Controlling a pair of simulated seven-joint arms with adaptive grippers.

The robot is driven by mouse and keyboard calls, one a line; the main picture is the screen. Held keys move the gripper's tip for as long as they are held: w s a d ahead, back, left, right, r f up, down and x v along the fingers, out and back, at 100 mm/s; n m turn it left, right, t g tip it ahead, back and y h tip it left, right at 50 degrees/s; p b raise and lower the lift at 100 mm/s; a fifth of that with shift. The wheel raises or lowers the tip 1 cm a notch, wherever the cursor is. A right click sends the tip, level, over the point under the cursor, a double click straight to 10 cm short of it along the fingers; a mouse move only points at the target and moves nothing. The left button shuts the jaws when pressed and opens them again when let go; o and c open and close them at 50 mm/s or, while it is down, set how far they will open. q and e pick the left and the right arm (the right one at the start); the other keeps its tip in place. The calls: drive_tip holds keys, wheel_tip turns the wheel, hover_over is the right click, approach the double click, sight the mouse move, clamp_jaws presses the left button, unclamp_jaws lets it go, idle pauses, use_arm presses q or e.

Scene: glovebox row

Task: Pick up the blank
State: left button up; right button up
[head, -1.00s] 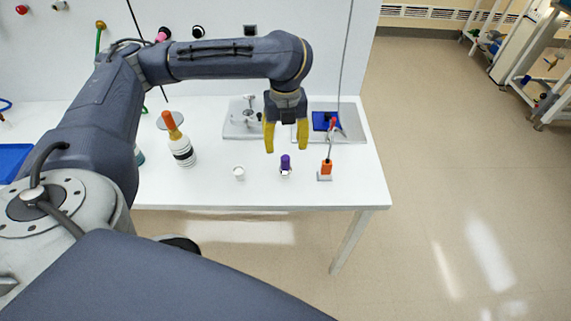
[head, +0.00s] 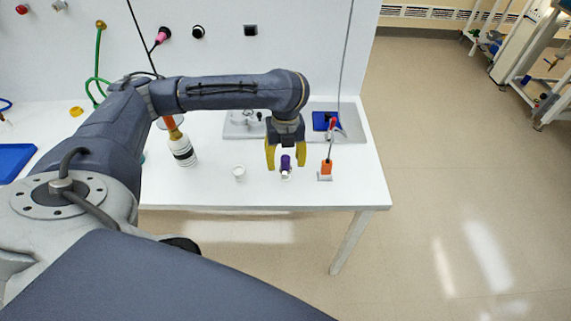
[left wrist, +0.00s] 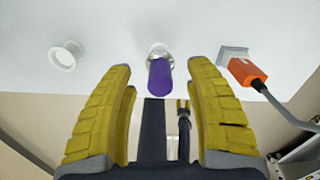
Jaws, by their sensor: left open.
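The blank appears to be the purple cylinder (head: 286,162), standing in a small pale holder (head: 285,175) near the table's front edge. In the left wrist view the cylinder lies between the open fingertips (left wrist: 161,68), with gaps on both sides and no contact visible.
A small white cup (head: 239,173) stands left of the cylinder. An orange block with a cable (head: 326,168) stands close on the right. Grey plates (head: 350,120) lie behind.

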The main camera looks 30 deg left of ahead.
use_arm(q)
drive_tip(key=shift+f, duration=1.3)
clamp_jaws()
